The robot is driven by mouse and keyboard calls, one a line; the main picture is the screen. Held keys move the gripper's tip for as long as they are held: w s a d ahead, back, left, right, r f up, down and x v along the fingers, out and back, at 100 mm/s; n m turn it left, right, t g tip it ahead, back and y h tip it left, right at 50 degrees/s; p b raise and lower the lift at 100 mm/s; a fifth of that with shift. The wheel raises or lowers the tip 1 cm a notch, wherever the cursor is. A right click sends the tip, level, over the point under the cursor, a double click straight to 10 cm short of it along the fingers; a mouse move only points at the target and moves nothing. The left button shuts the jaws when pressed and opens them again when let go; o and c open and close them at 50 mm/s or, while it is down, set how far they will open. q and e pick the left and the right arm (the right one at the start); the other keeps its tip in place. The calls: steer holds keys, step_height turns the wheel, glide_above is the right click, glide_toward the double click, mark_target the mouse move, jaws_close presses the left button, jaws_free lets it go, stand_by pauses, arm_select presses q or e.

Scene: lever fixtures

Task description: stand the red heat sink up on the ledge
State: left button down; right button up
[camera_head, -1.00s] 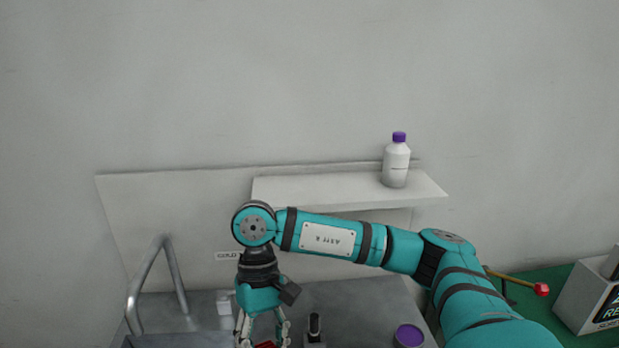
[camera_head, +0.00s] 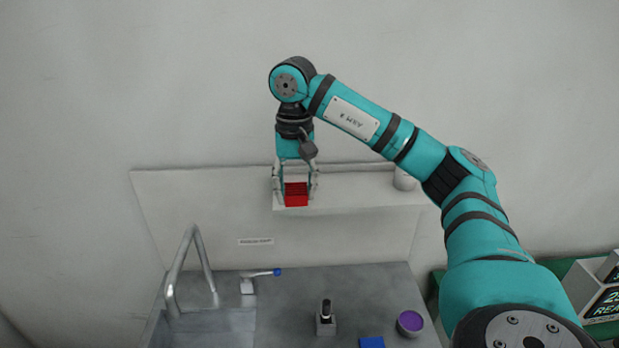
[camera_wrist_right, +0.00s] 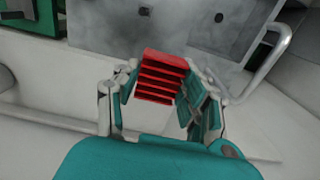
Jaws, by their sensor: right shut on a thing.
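The red heat sink (camera_head: 296,195) is a finned red block held between the fingers of my right gripper (camera_head: 296,188). In the head view it shows in front of the left part of the white ledge (camera_head: 350,190). I cannot tell whether it touches the ledge. In the right wrist view the heat sink (camera_wrist_right: 162,78) shows its fins, with a finger of the right gripper (camera_wrist_right: 160,98) on each side. The ledge also shows in the right wrist view (camera_wrist_right: 50,145). My left gripper is in no view.
A white bottle (camera_head: 403,180) stands on the ledge's right part, mostly hidden by my arm.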

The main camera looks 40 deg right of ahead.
mark_target(303, 186)
steer(key=w+d, duration=0.1)
steer(key=d, duration=0.1)
steer(key=w+d+p, duration=0.1)
steer(key=w, duration=0.1)
steer(key=w+d, duration=0.1)
steer(key=d, duration=0.1)
steer(key=shift+w+d+f, duration=0.15)
steer(key=shift+d+f, duration=0.2)
steer(key=shift+f, duration=0.05)
step_height(303, 186, down, 2)
steer(key=shift+f+p, duration=0.25)
steer(key=shift+p, duration=0.95)
steer(key=shift+f, duration=0.5)
steer(key=shift+f, duration=0.1)
steer(key=o, duration=1.2)
